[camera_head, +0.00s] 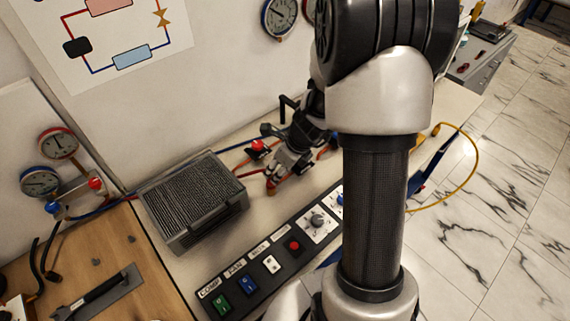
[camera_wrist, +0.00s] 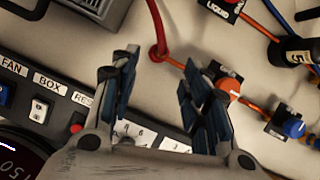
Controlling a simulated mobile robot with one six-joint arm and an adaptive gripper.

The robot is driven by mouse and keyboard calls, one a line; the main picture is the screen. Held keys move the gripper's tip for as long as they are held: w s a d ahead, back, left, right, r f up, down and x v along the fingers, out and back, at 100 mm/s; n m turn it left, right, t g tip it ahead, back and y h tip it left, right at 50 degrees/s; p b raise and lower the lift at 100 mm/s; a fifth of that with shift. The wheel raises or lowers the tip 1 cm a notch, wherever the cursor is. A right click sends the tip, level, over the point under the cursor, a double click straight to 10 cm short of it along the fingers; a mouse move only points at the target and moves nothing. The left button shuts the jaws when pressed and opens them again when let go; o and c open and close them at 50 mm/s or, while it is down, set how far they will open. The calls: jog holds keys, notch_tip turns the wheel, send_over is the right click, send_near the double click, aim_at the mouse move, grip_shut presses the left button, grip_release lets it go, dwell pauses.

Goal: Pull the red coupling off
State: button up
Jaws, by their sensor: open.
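In the wrist view a red hose (camera_wrist: 153,22) comes down to a red coupling (camera_wrist: 158,51), where it meets a thin copper pipe (camera_wrist: 175,64). My gripper (camera_wrist: 160,72) is open, with its dark fingers on either side of the space just below the coupling. Nothing is between the fingers. In the head view my gripper (camera_head: 278,172) is low over the bench, by the end of the red hose (camera_head: 252,173).
An orange-red knob (camera_wrist: 230,87) sits close to my right finger, and a blue knob (camera_wrist: 293,127) is farther right on the pipe. A switch panel (camera_head: 270,255) lies in front. A grey finned box (camera_head: 193,200) stands left. The wall is behind.

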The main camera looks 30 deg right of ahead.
aim_at(272, 177)
jog(key=b+x, duration=0.3)
jog(key=x, duration=0.5)
jog(key=shift+b, duration=0.3)
jog(key=shift+c, duration=0.5)
grip_shut()
